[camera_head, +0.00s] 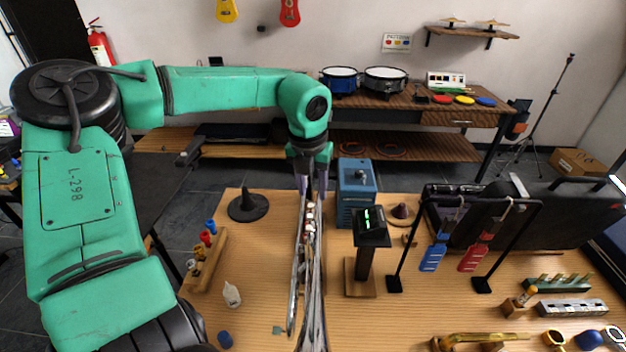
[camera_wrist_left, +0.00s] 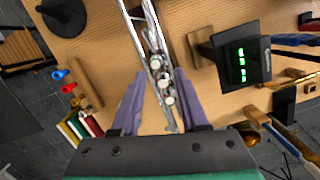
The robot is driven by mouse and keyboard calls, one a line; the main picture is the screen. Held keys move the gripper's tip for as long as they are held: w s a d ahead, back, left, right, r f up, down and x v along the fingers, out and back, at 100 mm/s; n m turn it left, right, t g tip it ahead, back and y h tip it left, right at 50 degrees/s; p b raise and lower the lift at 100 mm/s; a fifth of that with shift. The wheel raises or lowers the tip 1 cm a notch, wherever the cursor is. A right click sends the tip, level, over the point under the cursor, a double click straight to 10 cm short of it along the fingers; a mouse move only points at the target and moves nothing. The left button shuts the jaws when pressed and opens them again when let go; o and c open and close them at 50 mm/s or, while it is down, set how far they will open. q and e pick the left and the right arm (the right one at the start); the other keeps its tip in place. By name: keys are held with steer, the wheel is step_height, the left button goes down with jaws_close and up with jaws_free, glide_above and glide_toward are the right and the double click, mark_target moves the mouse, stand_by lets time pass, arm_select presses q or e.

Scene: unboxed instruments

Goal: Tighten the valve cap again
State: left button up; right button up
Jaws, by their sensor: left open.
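A silver valved instrument (camera_head: 300,260), seen nearly edge-on, stands at the middle of the table. In the left wrist view the same instrument (camera_wrist_left: 137,20) runs between my fingers, with a row of valves topped by pale round caps (camera_wrist_left: 163,82). I cannot tell which cap is loose. My left gripper (camera_head: 313,192) is open above the valve row, pointing down. In the left wrist view its purple fingers (camera_wrist_left: 162,88) stand on either side of the valves, with no clear grip on a cap. My right gripper is out of view.
A digital display stand (camera_head: 371,228) and a blue box (camera_head: 356,185) stand close right. A black cone (camera_head: 248,205), a wooden rack (camera_head: 205,262) with coloured pieces, a white bottle (camera_head: 232,294) and a blue cap-like piece (camera_head: 225,339) are left. A black hanging rack (camera_head: 395,282) stands farther right.

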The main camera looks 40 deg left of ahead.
mark_target(312, 208)
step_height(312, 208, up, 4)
steer(key=p, duration=0.3)
arm_select(q)
steer(key=f+n, duration=0.1)
steer(key=n, duration=0.1)
steer(key=f+n+b, duration=0.1)
steer(key=n, duration=0.2)
steer(key=n+y+b, duration=0.1)
steer(key=n, duration=0.2)
steer(key=shift+d+f+g, duration=0.2)
steer(key=shift+f+g, duration=0.2)
steer(key=f+b, duration=0.1)
steer(key=b, duration=0.1)
steer(key=f+b, duration=0.2)
steer(key=a+f+b, duration=0.1)
steer(key=f+b, duration=0.1)
steer(key=shift+w, duration=0.25)
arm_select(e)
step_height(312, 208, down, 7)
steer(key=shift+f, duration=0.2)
arm_select(q)
steer(key=shift+c, duration=0.6)
jaws_close()
